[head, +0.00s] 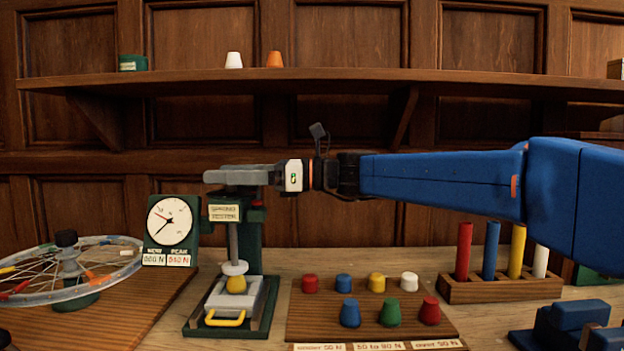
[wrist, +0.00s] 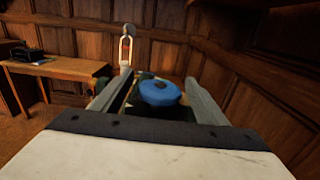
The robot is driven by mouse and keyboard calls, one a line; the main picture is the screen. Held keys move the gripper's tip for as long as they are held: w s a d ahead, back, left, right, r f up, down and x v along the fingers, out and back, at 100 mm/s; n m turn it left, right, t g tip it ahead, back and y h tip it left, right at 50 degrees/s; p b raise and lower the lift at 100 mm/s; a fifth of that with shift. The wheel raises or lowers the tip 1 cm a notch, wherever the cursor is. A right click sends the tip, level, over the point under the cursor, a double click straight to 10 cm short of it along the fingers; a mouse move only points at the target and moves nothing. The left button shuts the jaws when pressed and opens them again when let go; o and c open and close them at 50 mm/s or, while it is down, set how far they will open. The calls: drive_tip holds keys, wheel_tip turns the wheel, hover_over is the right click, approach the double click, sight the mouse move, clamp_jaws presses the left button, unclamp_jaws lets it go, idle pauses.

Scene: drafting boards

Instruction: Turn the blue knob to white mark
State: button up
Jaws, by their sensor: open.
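The blue knob (wrist: 160,92) shows in the wrist view as a round blue cap with a dark centre. It lies between the two grey fingers of my gripper (wrist: 160,100), with a gap on each side. In the head view my gripper (head: 236,174) is level over the top of the green spring tester (head: 249,245) and hides the knob there. My gripper is open. I cannot make out a white mark at the knob in either view.
A white dial (head: 170,220) stands left of the tester, beyond it a spoked wheel (head: 112,262). Right of it, a wooden board (head: 300,325) bears several coloured pegs. A rack (head: 500,290) holds coloured rods. A shelf (head: 330,76) runs above my arm.

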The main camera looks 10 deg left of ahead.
drive_tip(key=shift+m+t, duration=1.05)
drive_tip(key=shift+t, duration=0.6)
drive_tip(key=shift+m+t, duration=1.05)
drive_tip(key=shift+t, duration=0.6)
drive_tip(key=shift+d, duration=0.3)
drive_tip(key=s+d, duration=0.2)
drive_tip(key=d, duration=1.4)
drive_tip(key=shift+s+d, duration=0.25)
drive_tip(key=shift+d, duration=0.05)
drive_tip(key=shift+t, duration=0.3)
